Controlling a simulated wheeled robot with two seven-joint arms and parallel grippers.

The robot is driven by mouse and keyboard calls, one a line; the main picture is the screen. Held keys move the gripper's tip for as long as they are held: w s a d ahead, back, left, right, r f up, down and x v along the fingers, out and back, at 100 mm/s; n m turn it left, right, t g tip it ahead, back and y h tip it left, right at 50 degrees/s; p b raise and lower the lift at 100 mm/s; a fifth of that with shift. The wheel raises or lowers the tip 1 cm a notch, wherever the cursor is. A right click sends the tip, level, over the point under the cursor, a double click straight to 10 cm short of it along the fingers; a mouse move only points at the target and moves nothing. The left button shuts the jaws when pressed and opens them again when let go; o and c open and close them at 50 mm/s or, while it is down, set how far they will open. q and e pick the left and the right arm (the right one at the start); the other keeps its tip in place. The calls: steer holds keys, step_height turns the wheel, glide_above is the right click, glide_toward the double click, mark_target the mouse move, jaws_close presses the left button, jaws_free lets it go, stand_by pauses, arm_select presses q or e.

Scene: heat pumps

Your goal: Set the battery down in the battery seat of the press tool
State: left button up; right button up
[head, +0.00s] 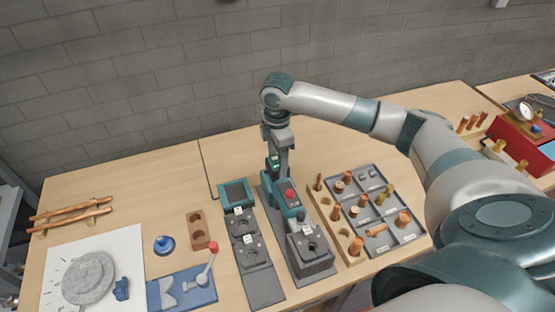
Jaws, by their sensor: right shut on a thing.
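The press tool (282,205) lies on the bench in the middle, a long teal body with a red button and a dark grey block at its near end. My right gripper (278,160) points down at the far end of the press tool. It is shut on the battery (272,164), a small teal and dark piece that is partly hidden by the fingers. I cannot tell whether the battery touches the press tool. The battery seat is hidden behind the gripper and battery. My left gripper is out of view.
A grey compartment tray (403,243) with copper and brass fittings lies to the right. A blue fixture (190,288) with a red-knobbed lever is at front left. Bench behind is clear.

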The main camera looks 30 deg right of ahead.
steer(key=shift+f, duration=0.55)
stand_by(0.4)
steer(key=o, duration=1.4)
steer(key=shift+w+f, duration=0.1)
steer(key=shift+f, duration=0.1)
steer(key=shift+r+b, duration=0.35)
steer(key=shift+r, duration=0.1)
steer(key=shift+d+r+b, duration=0.1)
steer(key=shift+r+b, duration=2.3)
steer(key=shift+r, duration=6.05)
